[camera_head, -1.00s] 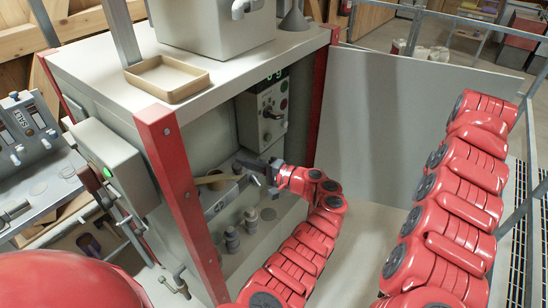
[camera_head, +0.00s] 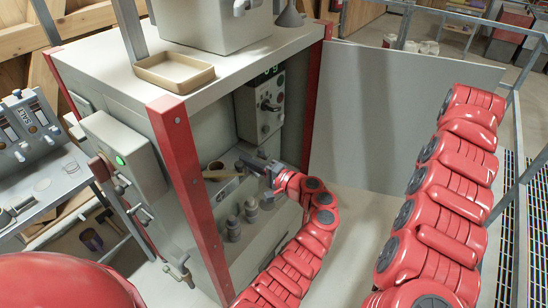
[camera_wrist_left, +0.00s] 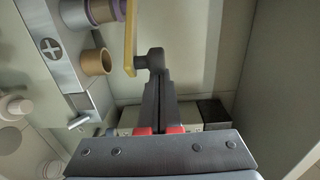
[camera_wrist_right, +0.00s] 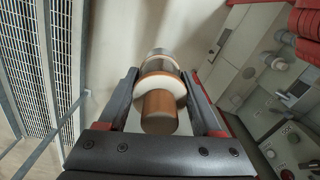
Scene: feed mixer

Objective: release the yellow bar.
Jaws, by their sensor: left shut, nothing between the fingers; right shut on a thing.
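The yellow bar (camera_wrist_left: 131,38) stands on edge near the top of the left wrist view. A dark rounded knob (camera_wrist_left: 151,58) sits beside its lower end. My left gripper (camera_wrist_left: 160,78) is shut with nothing between its fingers. Its tips lie over or just below the knob; I cannot tell if they touch. In the head view the bar is a small tan strip (camera_head: 221,174), and my left gripper (camera_head: 262,169) is at its right end. My right gripper (camera_wrist_right: 162,90) is shut on a cylindrical thing with a brown end and white collar (camera_wrist_right: 160,83).
A brass-coloured ring (camera_wrist_left: 96,62) and a metal plate with a cross (camera_wrist_left: 56,50) are left of the bar. Grey bottle-like fittings (camera_head: 233,228) stand below it. A control panel (camera_head: 262,105) and a red post (camera_head: 186,190) flank the work area.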

